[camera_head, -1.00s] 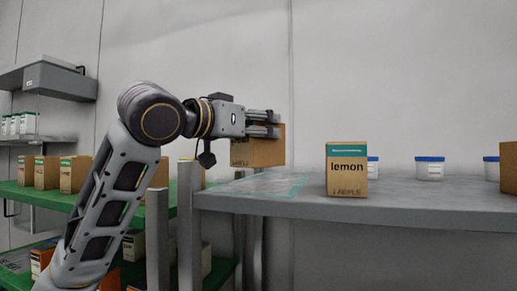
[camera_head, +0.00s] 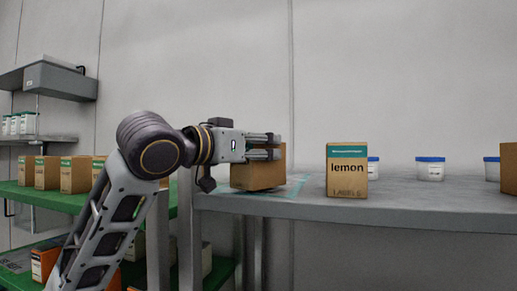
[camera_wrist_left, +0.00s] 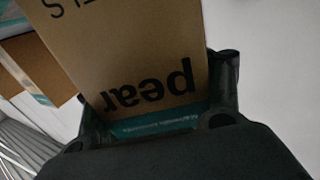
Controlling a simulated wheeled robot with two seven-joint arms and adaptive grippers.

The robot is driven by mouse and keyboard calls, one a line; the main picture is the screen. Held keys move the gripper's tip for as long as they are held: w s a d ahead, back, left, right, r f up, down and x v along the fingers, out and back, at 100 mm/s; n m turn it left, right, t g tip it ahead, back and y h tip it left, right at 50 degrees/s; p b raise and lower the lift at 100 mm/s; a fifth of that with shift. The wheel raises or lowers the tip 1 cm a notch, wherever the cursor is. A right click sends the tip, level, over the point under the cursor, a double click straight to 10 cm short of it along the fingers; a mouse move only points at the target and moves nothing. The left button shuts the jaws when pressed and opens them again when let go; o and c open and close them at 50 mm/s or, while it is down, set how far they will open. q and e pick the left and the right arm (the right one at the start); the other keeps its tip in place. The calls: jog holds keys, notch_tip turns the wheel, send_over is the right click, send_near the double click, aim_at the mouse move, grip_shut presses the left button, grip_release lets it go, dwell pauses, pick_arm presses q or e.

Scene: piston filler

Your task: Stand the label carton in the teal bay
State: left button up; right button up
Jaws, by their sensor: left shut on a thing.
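My left gripper (camera_head: 264,146) is shut on a brown label carton (camera_head: 257,177), with its fingers at the carton's upper part. In the left wrist view the carton (camera_wrist_left: 140,60) fills the middle between the fingers, and its print reads "pear" upside down beside a teal band. In the head view the carton is over the teal-outlined bay (camera_head: 296,186) at the left end of the grey table. It looks upright and low; I cannot tell whether its base touches the surface. The gripper and carton hide most of the bay. My right gripper is out of view.
A "lemon" carton (camera_head: 347,170) stands on the grey table (camera_head: 420,208), right of the bay. White tubs with blue lids (camera_head: 430,169) stand behind it, and another carton (camera_head: 508,168) is at the right edge. A green shelf (camera_head: 40,196) with several cartons is at left.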

pick_arm(q)
jog(key=shift+f, duration=0.25)
jog(key=o, duration=1.3)
jog(key=shift+r, duration=0.1)
jog(key=shift+s+a, duration=0.3)
jog(key=shift+s, duration=0.15)
jog(key=b+v, duration=0.3)
jog(key=v, duration=0.8)
